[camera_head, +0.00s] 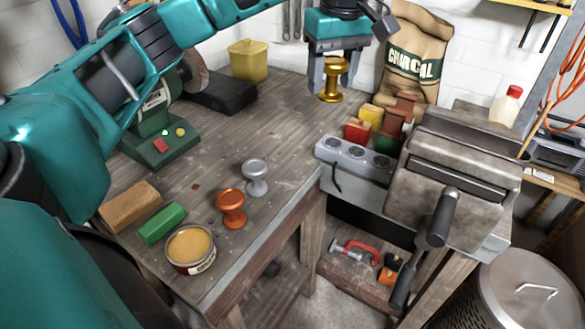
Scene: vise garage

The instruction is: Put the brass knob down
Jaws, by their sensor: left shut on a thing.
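The brass knob (331,96) is a shiny gold spool shape, upright between the fingers of my left gripper (334,74). My left gripper is shut on it and points down over the back right part of the wooden workbench (285,115). The knob appears to be above the bench top; I cannot tell how large the gap is. A silver knob (255,177) and a copper knob (231,208) of similar shape stand on the bench near its front edge. My right gripper is not in view.
A grey power strip (340,165), coloured blocks (357,131) and a vise (450,175) are at the right. A charcoal sack (415,60) stands behind. A grinder (160,130), a tin (191,248), and a green block (162,223) are at the left. The bench middle is clear.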

